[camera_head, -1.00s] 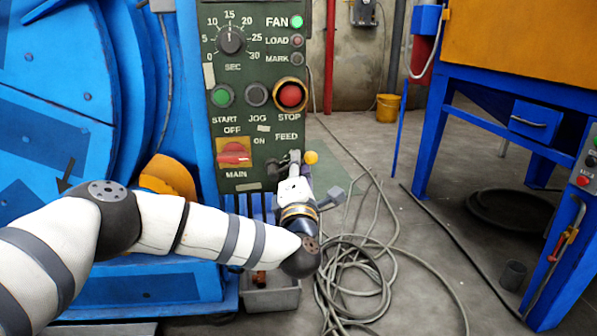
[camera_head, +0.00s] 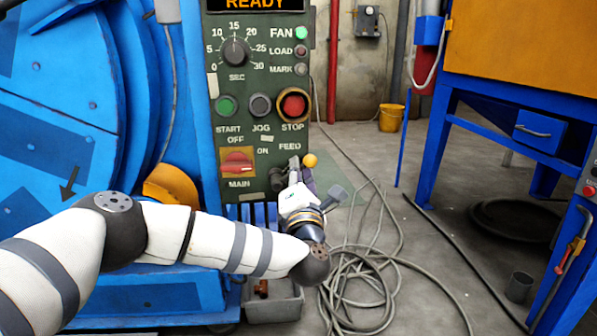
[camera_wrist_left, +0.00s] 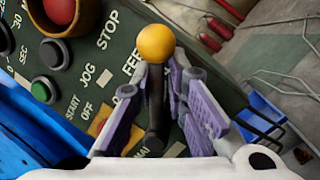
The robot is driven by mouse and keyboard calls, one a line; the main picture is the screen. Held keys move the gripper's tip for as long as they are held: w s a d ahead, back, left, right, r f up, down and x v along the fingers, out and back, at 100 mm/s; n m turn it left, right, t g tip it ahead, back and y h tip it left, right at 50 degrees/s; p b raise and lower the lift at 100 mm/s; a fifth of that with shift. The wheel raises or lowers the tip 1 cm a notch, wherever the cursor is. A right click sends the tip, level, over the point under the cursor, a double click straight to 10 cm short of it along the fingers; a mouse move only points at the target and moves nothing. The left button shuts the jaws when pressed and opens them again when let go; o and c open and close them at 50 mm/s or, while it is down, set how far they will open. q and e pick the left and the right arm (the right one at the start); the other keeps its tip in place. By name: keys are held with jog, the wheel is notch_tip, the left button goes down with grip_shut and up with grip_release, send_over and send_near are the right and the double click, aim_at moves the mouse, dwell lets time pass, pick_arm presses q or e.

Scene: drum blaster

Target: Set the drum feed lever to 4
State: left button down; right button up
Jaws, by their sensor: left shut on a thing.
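The drum feed lever, with a yellow ball knob (camera_head: 310,160), sticks out below the FEED lettering on the green control panel (camera_head: 217,110). My left gripper (camera_head: 296,177) is at the lever, on the panel's lower right. In the left wrist view the lever's dark shaft (camera_wrist_left: 156,100) stands between my purple-padded fingers, and its knob (camera_wrist_left: 156,43) shows beyond them. The left gripper is shut on the lever. My right gripper is out of view.
The panel has a SEC dial (camera_head: 235,52), a red STOP button (camera_head: 293,104) and a red MAIN switch (camera_head: 237,161). The blue drum machine (camera_head: 60,100) fills the left. Coiled cables (camera_head: 365,265) and a grey bin (camera_head: 273,306) lie below.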

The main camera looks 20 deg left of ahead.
pick_arm(q)
jog(key=c, duration=1.7)
grip_release()
jog(key=shift+w+d+r, duration=0.1)
jog(key=shift+d+r, duration=0.1)
jog(key=shift+r, duration=0.3)
jog(key=shift+o, duration=0.2)
jog(key=shift+f, duration=0.1)
jog(key=shift+a, duration=0.1)
jog(key=v, duration=1.2)
jog(key=shift+f, duration=0.1)
